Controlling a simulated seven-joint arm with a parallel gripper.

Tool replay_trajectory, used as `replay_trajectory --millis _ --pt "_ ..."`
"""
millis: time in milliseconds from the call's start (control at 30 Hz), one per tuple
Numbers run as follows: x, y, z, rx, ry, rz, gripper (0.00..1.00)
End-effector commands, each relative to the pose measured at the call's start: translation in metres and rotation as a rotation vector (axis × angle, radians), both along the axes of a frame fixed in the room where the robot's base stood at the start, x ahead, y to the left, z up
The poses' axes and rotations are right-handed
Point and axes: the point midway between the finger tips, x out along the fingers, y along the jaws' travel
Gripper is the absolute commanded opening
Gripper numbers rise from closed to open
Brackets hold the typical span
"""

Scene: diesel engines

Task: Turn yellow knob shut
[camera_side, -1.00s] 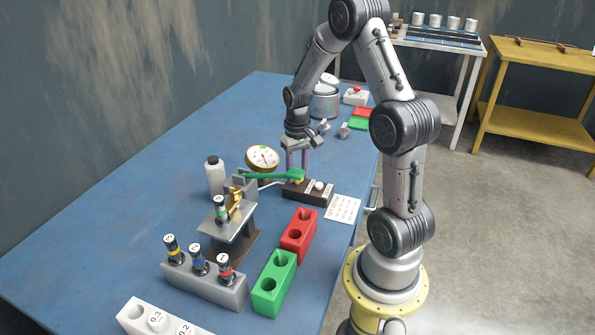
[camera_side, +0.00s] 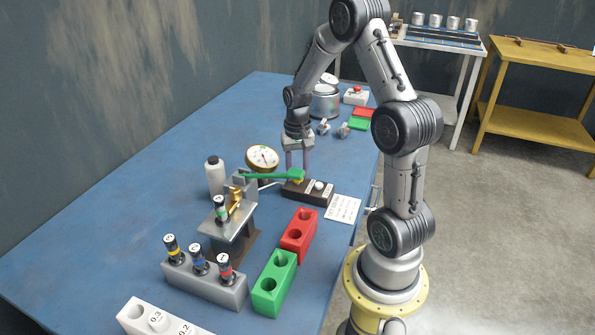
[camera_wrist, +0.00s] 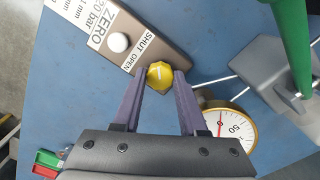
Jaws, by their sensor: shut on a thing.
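The yellow knob (camera_wrist: 160,75) sits on a dark brown block (camera_wrist: 165,47), beside printed SHUT and OPEN labels. A small pale mark shows on its top, but I cannot tell exactly which label it points at. My gripper (camera_wrist: 161,77) is shut on the knob, with one purple finger on each side of it. In the side view my gripper (camera_side: 297,172) points straight down at the block (camera_side: 308,193). There the knob (camera_side: 298,182) is mostly hidden behind the green lever's end.
A green lever (camera_side: 265,175) reaches close to my fingers. A dial gauge (camera_side: 262,158) stands just left of them, and a white bottle (camera_side: 215,176) farther left. A white knob (camera_side: 319,186) is on the same block. Red (camera_side: 299,235) and green (camera_side: 274,283) holders stand in front.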

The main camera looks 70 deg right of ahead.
Motion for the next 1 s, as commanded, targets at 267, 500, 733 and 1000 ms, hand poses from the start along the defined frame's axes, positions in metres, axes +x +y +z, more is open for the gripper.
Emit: replay_trajectory --millis 267,500,733,1000 --pt "0.0 -0.001 0.001 -0.002 -0.002 -0.002 0.72" --pt "0.0 0.0 0.0 0.0 -0.001 -0.001 0.72" --pt "0.001 -0.001 0.016 -0.003 -0.004 0.0 0.72" --pt "0.001 -0.001 0.072 -0.005 -0.007 -0.001 0.72"
